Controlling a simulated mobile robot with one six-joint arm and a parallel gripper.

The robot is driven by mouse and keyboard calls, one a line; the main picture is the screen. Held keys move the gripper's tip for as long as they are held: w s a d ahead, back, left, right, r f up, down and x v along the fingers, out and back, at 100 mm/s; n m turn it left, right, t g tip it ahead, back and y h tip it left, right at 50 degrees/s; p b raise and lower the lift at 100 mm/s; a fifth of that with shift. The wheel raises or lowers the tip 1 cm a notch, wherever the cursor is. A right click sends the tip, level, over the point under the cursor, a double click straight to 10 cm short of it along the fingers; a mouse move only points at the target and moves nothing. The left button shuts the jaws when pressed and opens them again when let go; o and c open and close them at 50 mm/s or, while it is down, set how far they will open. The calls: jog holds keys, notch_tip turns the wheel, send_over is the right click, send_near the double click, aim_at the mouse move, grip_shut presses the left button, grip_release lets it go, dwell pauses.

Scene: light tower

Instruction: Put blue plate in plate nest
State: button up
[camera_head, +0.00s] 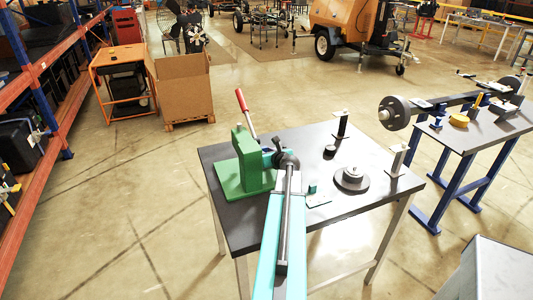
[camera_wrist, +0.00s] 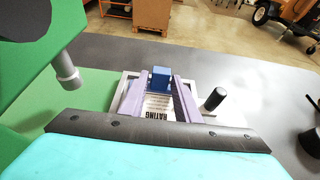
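In the wrist view, a small blue block (camera_wrist: 160,77) stands at the far end of a pale panel (camera_wrist: 157,105) lettered "RATING". A whitish frame (camera_wrist: 206,112) lies around the panel; I cannot tell whether it is the plate nest. My gripper (camera_wrist: 162,80) has two lavender fingers that run forward along both sides of the panel to the blue block. I cannot tell whether they press on the block or stand slightly apart from it. In the head view, my teal arm reaches over the dark table (camera_head: 232,226), its end beside the green press (camera_head: 247,165); the fingers are hard to make out.
The press's red-handled lever (camera_head: 243,101) rises left of my arm. A round grey part (camera_head: 351,179), a small teal block (camera_head: 312,188) and upright brackets (camera_head: 341,124) stand right of it. A short black post (camera_wrist: 214,98) is close to the right finger. The front right tabletop is clear.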

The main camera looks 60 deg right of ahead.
jog(key=shift+o, duration=0.9)
jog(key=shift+r, duration=0.2)
jog(key=shift+b+v, duration=0.8)
jog(key=shift+v, duration=5.2)
jog(key=shift+a, duration=0.1)
